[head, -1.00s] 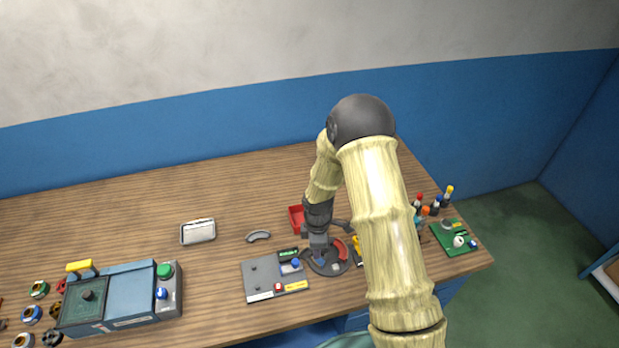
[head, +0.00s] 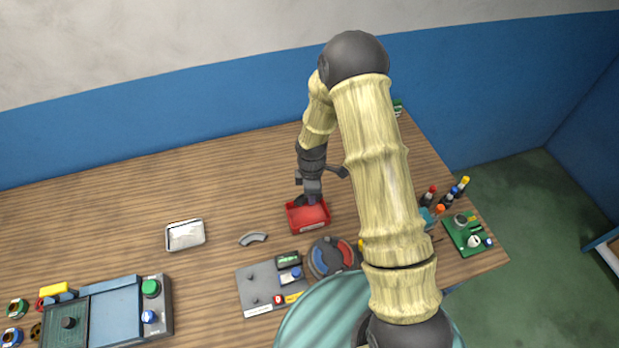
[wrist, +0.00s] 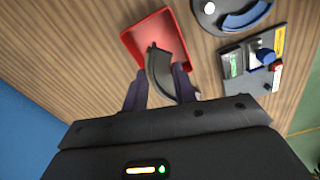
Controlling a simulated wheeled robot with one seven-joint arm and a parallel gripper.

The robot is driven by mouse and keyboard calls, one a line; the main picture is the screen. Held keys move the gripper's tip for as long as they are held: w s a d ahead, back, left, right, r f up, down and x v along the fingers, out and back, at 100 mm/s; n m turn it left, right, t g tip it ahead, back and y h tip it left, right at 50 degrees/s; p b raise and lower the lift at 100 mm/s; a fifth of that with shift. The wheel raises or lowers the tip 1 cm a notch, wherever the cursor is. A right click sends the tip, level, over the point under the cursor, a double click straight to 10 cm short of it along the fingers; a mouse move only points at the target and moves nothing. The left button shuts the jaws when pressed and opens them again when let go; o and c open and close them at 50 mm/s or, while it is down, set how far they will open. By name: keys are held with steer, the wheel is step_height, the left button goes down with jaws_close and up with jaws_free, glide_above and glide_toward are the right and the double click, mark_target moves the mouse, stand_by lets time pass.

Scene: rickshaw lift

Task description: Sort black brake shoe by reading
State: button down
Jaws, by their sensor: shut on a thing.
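The black brake shoe (wrist: 160,72), a dark curved piece, is between the fingers of my gripper (wrist: 160,88) in the wrist view. My gripper is shut on it and holds it over the red tray (wrist: 178,32). In the head view my gripper (head: 308,196) is at the back side of the red tray (head: 308,222), and the shoe is mostly hidden there. I cannot tell whether the shoe touches the tray floor. A grey curved shoe (head: 253,239) lies on the table left of the tray. A grey gauge board with a green display (head: 288,260) stands in front of the tray.
A round dial with red and blue arcs (head: 333,258) sits right of the gauge board. A white metal tray (head: 185,235) lies to the left. A blue machine (head: 115,312) stands front left. Bottles (head: 447,195) and a green board (head: 466,232) are at the right.

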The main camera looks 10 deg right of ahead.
steer(key=shift+w, duration=0.35)
steer(key=shift+s, duration=0.15)
steer(key=shift+f+b, duration=1.3)
steer(key=shift+f, duration=0.5)
step_height(320, 180, down, 2)
steer(key=shift+f+b, duration=0.15)
steer(key=shift+b, duration=0.7)
steer(key=shift+f, duration=0.3)
